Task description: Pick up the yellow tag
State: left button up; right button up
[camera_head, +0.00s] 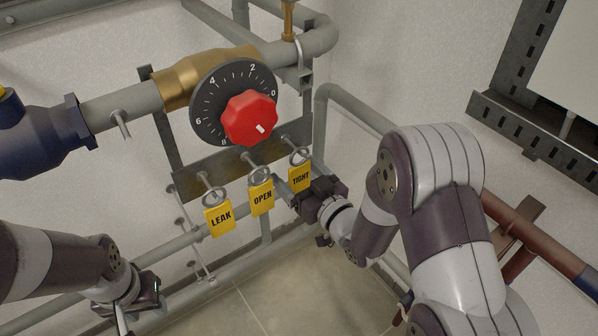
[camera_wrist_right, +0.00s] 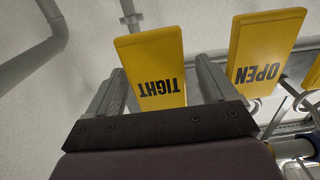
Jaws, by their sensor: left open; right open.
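Three yellow tags hang by rings from hooks on a grey bar below the dial. The LEAK tag (camera_head: 219,217) is at the left, the OPEN tag (camera_head: 261,198) in the middle and the TIGHT tag (camera_head: 299,179) at the right. My right gripper (camera_head: 290,186) is open, close to the TIGHT tag. In the right wrist view the TIGHT tag (camera_wrist_right: 152,70) appears between the two open fingers (camera_wrist_right: 160,88), and the OPEN tag (camera_wrist_right: 262,50) lies outside them to the right. Contact cannot be told. My left gripper (camera_head: 130,312) is open and low at the left, away from the tags.
A black dial (camera_head: 206,105) with a red knob (camera_head: 250,118) sits above the tags on a brass valve (camera_head: 185,80). The grey hook bar (camera_head: 188,183) is behind the tags. Grey pipes (camera_head: 123,103) run around them. The tiled floor (camera_head: 290,290) is below.

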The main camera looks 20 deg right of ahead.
jog(key=shift+x, duration=0.8)
jog(key=c, duration=1)
jog(key=shift+c, duration=0.2)
jog(key=shift+r, duration=0.5)
jog(key=shift+s+d+r, duration=0.2)
jog(key=shift+r, duration=0.05)
jog(key=b+v, duration=0.1)
jog(key=v, duration=1.6)
jog(key=shift+s+b, duration=0.3)
jog(key=shift+r, duration=0.1)
